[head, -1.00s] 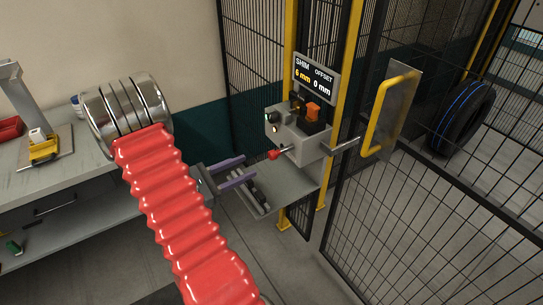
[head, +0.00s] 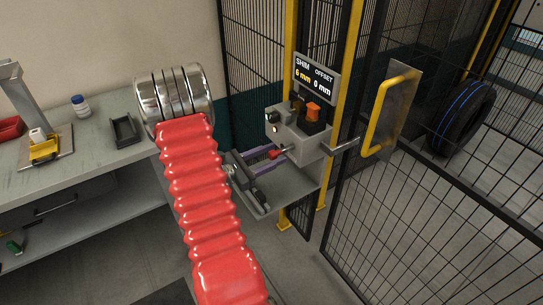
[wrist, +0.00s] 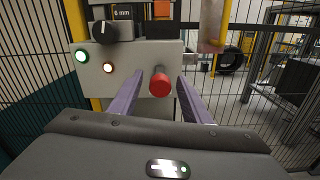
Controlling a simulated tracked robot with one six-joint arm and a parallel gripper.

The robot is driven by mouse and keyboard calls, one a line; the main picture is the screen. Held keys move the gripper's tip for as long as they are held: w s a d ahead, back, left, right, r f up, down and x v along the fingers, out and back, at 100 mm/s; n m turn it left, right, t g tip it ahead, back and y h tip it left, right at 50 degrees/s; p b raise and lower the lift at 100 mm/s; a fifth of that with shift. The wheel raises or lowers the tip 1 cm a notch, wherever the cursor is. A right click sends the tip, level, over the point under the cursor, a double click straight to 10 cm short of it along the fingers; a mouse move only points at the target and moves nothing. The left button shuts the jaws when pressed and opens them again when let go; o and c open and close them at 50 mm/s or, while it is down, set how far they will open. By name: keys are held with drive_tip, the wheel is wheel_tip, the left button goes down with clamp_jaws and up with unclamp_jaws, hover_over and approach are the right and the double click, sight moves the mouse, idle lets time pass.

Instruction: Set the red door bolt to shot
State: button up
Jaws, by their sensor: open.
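The red door bolt's round knob (head: 274,154) sticks out from the front of a grey box on the cage post. In the wrist view the knob (wrist: 159,84) faces me, between the purple fingers. A steel rod (head: 345,146) runs from the box's right side toward the yellow door handle. My gripper (head: 271,154) is open, with one finger on each side of the knob. In the wrist view gaps show between the knob and both fingers (wrist: 161,77); I see no contact.
The box carries a black dial (wrist: 104,32), two lit buttons and a shim sign (head: 316,76). A grey shelf (head: 295,190) lies below. The mesh door with its yellow handle (head: 388,115) stands right. A bench (head: 90,165) is at left.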

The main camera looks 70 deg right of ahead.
drive_tip(key=shift+c, duration=0.4)
clamp_jaws()
